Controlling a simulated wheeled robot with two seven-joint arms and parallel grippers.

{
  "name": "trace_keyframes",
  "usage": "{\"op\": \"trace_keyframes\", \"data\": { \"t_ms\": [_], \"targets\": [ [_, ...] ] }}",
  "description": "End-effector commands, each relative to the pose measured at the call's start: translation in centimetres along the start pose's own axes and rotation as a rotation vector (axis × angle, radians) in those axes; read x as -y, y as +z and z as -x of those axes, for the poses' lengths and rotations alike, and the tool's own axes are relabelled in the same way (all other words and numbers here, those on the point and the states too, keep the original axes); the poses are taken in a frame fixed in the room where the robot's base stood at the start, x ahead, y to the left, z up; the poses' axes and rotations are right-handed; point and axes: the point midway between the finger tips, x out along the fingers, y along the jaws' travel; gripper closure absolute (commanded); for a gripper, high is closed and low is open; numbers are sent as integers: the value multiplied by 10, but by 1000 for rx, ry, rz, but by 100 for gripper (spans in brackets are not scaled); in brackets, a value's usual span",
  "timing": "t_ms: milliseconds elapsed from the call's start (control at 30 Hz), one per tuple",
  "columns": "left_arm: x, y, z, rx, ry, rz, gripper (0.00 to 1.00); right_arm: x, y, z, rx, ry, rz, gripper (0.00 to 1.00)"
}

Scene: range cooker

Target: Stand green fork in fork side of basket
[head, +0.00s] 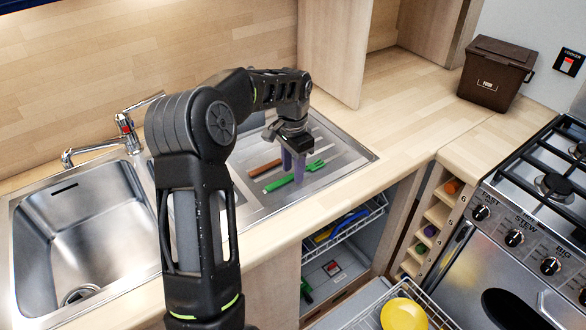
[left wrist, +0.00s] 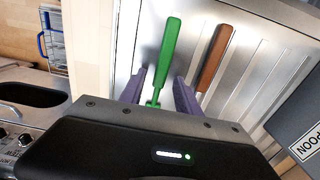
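The green fork (head: 279,184) lies on the steel draining board (head: 345,163), its tines toward the right. My left gripper (head: 293,172) is over it, with purple fingers pointing down. In the left wrist view the fork's green handle (left wrist: 172,48) shows between the two spread fingers (left wrist: 159,80), with a gap on each side. The gripper is open; whether the fingertips touch the board I cannot tell. My right gripper is not in view.
A brown-handled utensil (head: 264,167) lies beside the fork. The sink (head: 75,235) is at left, with a tap (head: 125,130) behind it. Below the worktop are pull-out racks, one holding a yellow bowl (head: 403,314). A cooker (head: 520,235) stands at right.

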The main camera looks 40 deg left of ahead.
Motion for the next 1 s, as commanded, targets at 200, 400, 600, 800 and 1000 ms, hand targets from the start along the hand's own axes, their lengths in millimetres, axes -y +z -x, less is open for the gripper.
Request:
{"op": "trace_keyframes", "data": {
  "t_ms": [200, 400, 600, 800, 1000],
  "targets": [
    [1, -1, 31, -6, -4, 0, 61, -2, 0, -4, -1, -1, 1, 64],
    [0, -1, 74, -5, -4, -1, 61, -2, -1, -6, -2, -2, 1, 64],
    [0, -1, 113, -2, -1, -1, 61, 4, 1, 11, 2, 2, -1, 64],
    [0, 0, 119, -1, -1, 0, 61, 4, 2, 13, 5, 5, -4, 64],
    [0, 0, 118, -1, -1, 0, 61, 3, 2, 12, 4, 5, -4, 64]
  ]
}}
